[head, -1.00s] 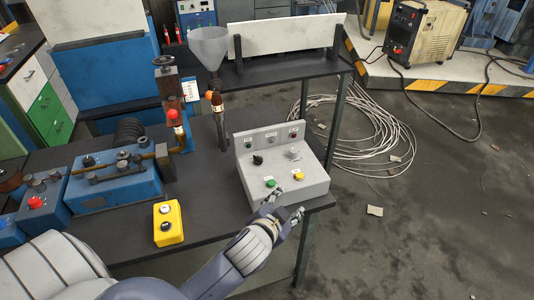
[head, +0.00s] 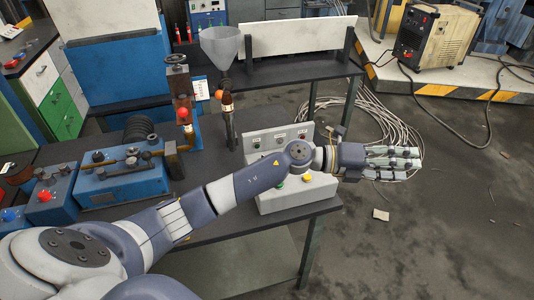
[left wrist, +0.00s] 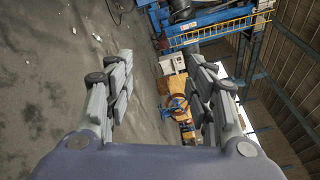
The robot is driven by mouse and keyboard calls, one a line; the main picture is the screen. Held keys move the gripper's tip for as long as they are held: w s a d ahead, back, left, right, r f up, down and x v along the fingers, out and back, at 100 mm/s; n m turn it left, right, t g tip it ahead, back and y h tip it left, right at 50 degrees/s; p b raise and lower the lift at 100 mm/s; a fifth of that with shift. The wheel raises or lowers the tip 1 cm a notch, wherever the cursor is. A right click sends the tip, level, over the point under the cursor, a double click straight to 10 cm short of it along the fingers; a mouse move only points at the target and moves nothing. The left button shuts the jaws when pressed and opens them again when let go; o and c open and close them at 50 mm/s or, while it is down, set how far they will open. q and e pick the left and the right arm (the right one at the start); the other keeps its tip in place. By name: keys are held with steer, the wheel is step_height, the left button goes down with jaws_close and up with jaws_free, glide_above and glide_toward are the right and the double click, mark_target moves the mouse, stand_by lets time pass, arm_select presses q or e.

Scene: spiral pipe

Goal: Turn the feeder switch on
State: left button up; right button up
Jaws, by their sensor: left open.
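The grey control box (head: 299,200) stands on the dark table's right front corner in the head view. Its back panel (head: 262,142) carries several small labels and lamps. A green button (head: 280,185) and a yellow button (head: 307,178) show on its top. My left arm crosses over the box and hides the middle of its top, where the knobs sit; I cannot tell which control is the feeder switch. My left gripper (head: 416,162) is open and empty, reaching right past the box, above the floor. It also shows in the left wrist view (left wrist: 163,75), fingers apart.
A clear funnel (head: 220,46) and a white panel (head: 300,36) stand behind the box. Blue machinery (head: 118,185) fills the table's left side. Coiled cables (head: 375,125) lie on the floor to the right, with a welding machine (head: 430,45) beyond.

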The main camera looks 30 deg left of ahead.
arm_select(q)
steer(key=w+a+f+m+g+y, duration=0.1)
steer(key=a+f+m+g+y, duration=0.15)
steer(key=a+f+y, duration=0.4)
steer(key=w+a+f+m+g+y, duration=0.2)
steer(key=a+g+y, duration=0.1)
steer(key=a, duration=0.7)
steer(key=s+a+r+n+g+y, duration=0.1)
steer(key=s+a+r+g+y, duration=0.15)
steer(key=a, duration=0.75)
steer(key=s+a+r+n+g+y, duration=0.15)
steer(key=a+y, duration=0.25)
steer(key=a, duration=0.6)
steer(key=shift+m+t, duration=0.3)
steer(key=shift+t, duration=0.15)
steer(key=f, duration=0.3)
steer(key=f+p, duration=0.1)
steer(key=f, duration=0.2)
steer(key=f+p, duration=0.1)
steer(key=f, duration=0.2)
steer(key=shift+w+d, duration=0.25)
steer(key=shift+w, duration=0.15)
steer(key=shift+f, duration=0.7)
steer(key=c, duration=1.1)
